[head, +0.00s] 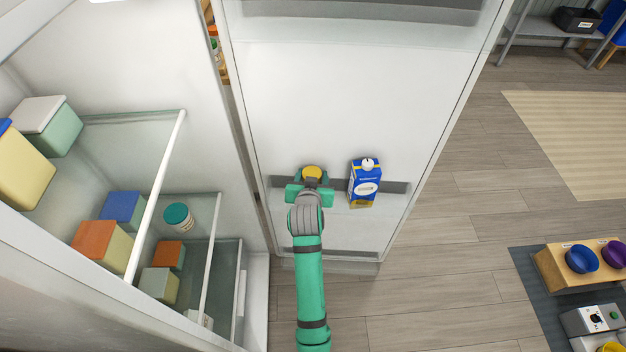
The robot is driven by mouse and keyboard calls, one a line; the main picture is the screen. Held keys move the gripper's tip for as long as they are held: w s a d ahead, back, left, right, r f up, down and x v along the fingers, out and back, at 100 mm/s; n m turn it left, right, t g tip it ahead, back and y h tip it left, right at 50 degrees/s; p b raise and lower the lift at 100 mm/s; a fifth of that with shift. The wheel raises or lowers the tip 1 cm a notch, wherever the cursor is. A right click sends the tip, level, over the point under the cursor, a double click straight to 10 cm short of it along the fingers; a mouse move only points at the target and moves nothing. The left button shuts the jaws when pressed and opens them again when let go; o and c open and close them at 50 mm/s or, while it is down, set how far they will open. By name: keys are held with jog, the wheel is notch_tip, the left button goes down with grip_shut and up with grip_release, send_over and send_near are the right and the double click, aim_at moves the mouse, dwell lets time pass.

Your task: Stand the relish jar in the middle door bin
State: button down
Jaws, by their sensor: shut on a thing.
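The fridge door stands open in the head view, with a grey bin (396,188) across it that lies between an upper bin (360,12) and a low bin (345,252). My gripper (312,180) is at the left part of this middle bin. It is shut on a jar with a yellow lid (312,172), seen from above. I take this for the relish jar; its label and body are hidden by my gripper. I cannot tell whether its base touches the bin floor.
A blue and white carton (365,184) stands in the same bin, right of my gripper with a gap between. Glass fridge shelves (160,185) at left hold boxes and a teal-lidded jar (178,217). Open floor (470,210) lies right of the door.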

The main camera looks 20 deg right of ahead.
jog(key=shift+f, duration=0.9)
jog(key=c, duration=0.8)
grip_release()
jog(key=shift+f, duration=0.15)
jog(key=shift+o, duration=0.2)
